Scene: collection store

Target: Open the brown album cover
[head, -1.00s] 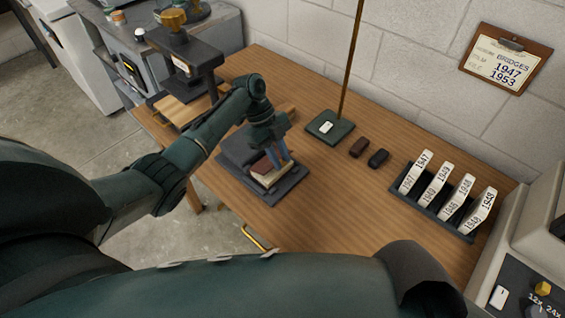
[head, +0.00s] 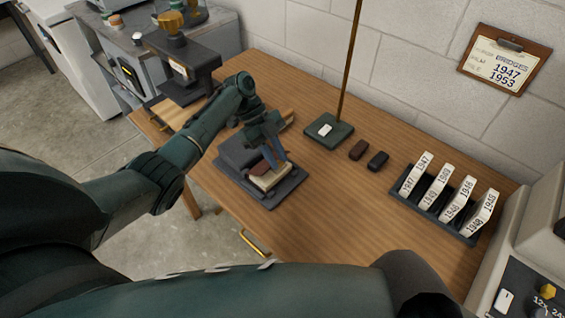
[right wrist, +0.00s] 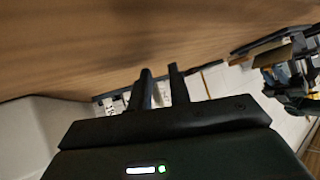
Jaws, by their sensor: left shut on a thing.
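The album lies on a dark grey cradle (head: 287,192) on the wooden table, in the head view. Its cream page block (head: 268,179) shows at the front. The brown cover (head: 258,168) is a small reddish-brown patch behind the pages, partly hidden by my fingers, and looks tilted up from them. My left gripper (head: 275,160) comes down over the album and is shut on the cover's edge. My right gripper (right wrist: 160,75) shows in the right wrist view, its two fingers apart with nothing held between them.
A green-based stand (head: 329,130) with a tall rod stands behind the album. A rack (head: 428,209) of year tags is further right. A dark press-like device (head: 182,52) stands back left. The front middle table is clear.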

